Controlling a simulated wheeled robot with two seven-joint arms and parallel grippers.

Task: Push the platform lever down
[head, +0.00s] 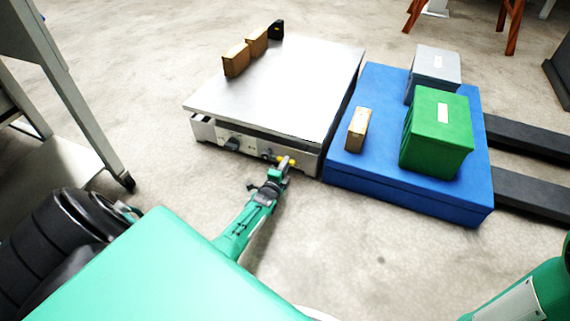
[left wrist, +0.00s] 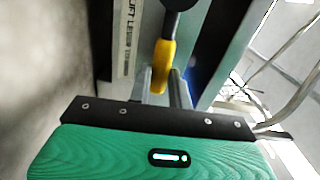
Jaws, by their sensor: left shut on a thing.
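The platform lever is a short dark stem with a yellow handle (head: 287,161) on the front panel of a low metal platform (head: 290,85). My left gripper (head: 279,172) is at that handle. In the left wrist view the yellow handle (left wrist: 163,62) lies between the two grey fingers of my left gripper (left wrist: 160,88), which is shut on it. The lever's dark stem (left wrist: 178,5) runs out of the top of that view. A label partly reading "LIFT LEVER" (left wrist: 127,40) is beside it. My right gripper is not in view.
Wooden blocks (head: 236,60) and a small black object (head: 277,29) stand at the platform's far left edge. A blue platform (head: 408,190) beside it holds a green box (head: 437,130), a grey box (head: 434,68) and a wooden block (head: 357,129). Bare floor lies in front.

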